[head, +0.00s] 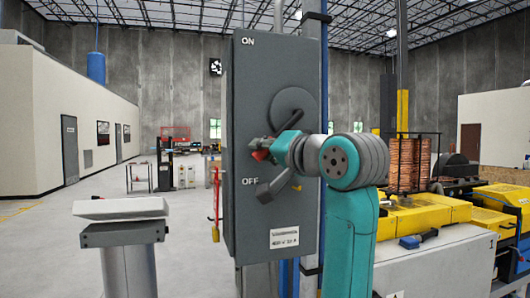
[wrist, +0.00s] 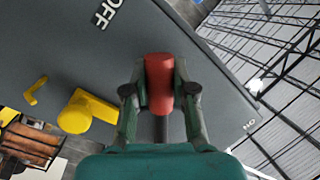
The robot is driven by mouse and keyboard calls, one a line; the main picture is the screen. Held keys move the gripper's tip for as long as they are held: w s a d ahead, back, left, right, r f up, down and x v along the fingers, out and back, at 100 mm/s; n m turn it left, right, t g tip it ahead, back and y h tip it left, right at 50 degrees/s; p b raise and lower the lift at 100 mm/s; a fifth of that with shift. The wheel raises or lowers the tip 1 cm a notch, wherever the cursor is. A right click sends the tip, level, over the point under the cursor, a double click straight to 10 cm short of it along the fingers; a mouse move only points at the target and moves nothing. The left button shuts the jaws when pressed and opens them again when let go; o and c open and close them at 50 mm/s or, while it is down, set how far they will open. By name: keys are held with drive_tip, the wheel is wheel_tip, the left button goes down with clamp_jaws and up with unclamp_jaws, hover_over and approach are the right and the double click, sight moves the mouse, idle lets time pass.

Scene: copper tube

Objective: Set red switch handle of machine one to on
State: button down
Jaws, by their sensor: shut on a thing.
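A tall grey switch box (head: 253,95) stands in the middle of the head view, with ON lettered near its top and OFF lower down. My gripper (head: 258,144) is at the box's front, at a height between the two labels and nearer OFF. The red switch handle (head: 260,155) shows only as a small red part at my gripper. In the wrist view my gripper (wrist: 159,70) is shut on the red handle (wrist: 159,88), one finger on each side.
A yellow knob (wrist: 76,118) is on the box face in the wrist view. A dark grey lever (head: 275,186) sticks out beside OFF. A grey pedestal (head: 124,235) stands at left front; yellow machinery (head: 425,215) fills the right.

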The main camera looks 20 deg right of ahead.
drive_tip(key=shift+a+r+m, duration=0.35)
drive_tip(key=shift+r+m, duration=0.05)
drive_tip(key=r+m, duration=0.2)
drive_tip(key=a+r+m+t, duration=0.1)
drive_tip(key=r+m, duration=0.1)
drive_tip(key=a+r+m, duration=0.1)
drive_tip(key=m, duration=0.1)
drive_tip(key=shift+a+r+m+t+h, duration=0.25)
drive_tip(key=shift+r+m+t+h, duration=0.05)
drive_tip(key=shift+r+t, duration=0.1)
drive_tip(key=r+m, duration=0.2)
drive_tip(key=r+m+t+h, duration=0.1)
drive_tip(key=r+m, duration=0.1)
drive_tip(key=m, duration=0.1)
drive_tip(key=d+r+m+h, duration=0.1)
drive_tip(key=r+m, duration=0.1)
drive_tip(key=shift+r+m+t, duration=0.2)
drive_tip(key=shift+m+t, duration=0.1)
drive_tip(key=r+m, duration=0.1)
drive_tip(key=d+r+m+h, duration=0.1)
drive_tip(key=m, duration=0.1)
drive_tip(key=shift+d+r+m+h, duration=0.35)
drive_tip(key=shift+d+r+m, duration=0.1)
drive_tip(key=shift+m, duration=0.3)
drive_tip(key=shift+d+r+m+h, duration=0.35)
drive_tip(key=shift+r+m, duration=0.05)
drive_tip(key=shift+m, duration=0.35)
drive_tip(key=c, duration=0.9)
unclamp_jaws()
drive_tip(key=shift+d, duration=0.1)
